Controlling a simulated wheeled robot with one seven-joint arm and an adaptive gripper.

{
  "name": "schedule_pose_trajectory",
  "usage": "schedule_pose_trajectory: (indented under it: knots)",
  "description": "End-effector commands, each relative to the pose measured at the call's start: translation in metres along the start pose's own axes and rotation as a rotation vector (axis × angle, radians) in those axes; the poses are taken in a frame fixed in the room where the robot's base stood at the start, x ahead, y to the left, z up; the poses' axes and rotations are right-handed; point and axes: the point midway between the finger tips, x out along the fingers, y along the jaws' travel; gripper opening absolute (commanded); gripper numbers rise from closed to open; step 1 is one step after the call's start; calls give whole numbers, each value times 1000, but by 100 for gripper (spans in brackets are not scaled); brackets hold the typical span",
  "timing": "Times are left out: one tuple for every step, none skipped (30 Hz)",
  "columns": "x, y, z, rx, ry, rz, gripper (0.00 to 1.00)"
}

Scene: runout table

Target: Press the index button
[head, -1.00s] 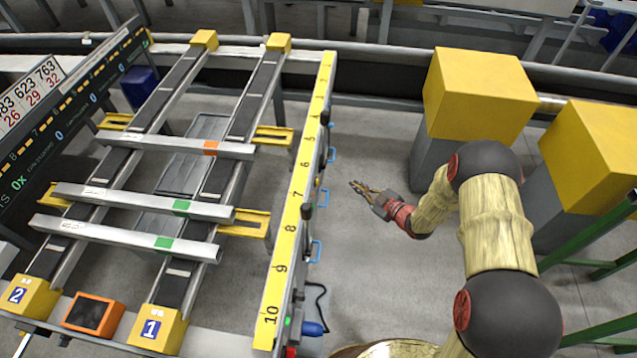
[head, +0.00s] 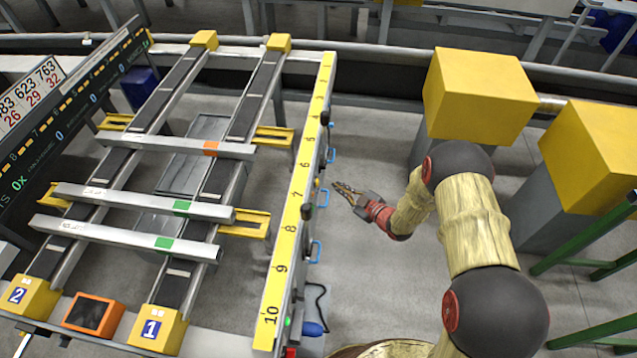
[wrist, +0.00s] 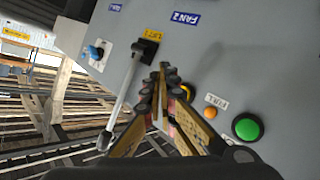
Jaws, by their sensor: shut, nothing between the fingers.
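My gripper (head: 338,186) is shut and empty, to the right of the table's yellow-numbered side rail (head: 296,200). A small gap shows between its tips and the side panel. In the wrist view its fingers (wrist: 163,70) point at the grey panel (wrist: 215,65). A yellow round part (wrist: 186,92) is mostly hidden behind the right finger. A large green button (wrist: 247,127) and a small orange light or button (wrist: 210,112) sit right of the fingers. No label reading "index" is legible, so I cannot tell which one is the index button.
A lever (wrist: 125,88) and a blue knob (wrist: 95,52) stand out from the panel left of my fingers. Blue handles (head: 316,250) project from the table's side. Yellow-topped blocks (head: 480,95) stand to the right. Open floor lies between.

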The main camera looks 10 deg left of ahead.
Motion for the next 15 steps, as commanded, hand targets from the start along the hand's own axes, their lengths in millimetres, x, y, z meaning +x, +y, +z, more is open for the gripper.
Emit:
schedule_pose_trajectory:
  knots:
    - [5,-4,-4,-1,1,-2,0]
    - [7,-6,-5,-1,1,-1,0]
    - [11,-8,-7,-1,1,-2,0]
    - [13,-10,-9,-1,1,-2,0]
    - [14,-11,-10,-1,1,-2,0]
    - [17,-12,-11,-1,0,-1,0]
    - [18,-14,-12,-1,0,-1,0]
    - [20,-15,-13,-1,0,-1,0]
    - [21,-16,-14,-1,0,-1,0]
    - [22,-16,-15,-1,0,-1,0]
    - [22,-17,-16,-1,-1,-1,0]
    - [23,-17,-16,0,-1,0,0]
    - [23,-17,-16,0,-1,0,0]
    - [23,-17,-17,0,-1,0,0]
    - [24,-17,-17,0,-1,0,0]
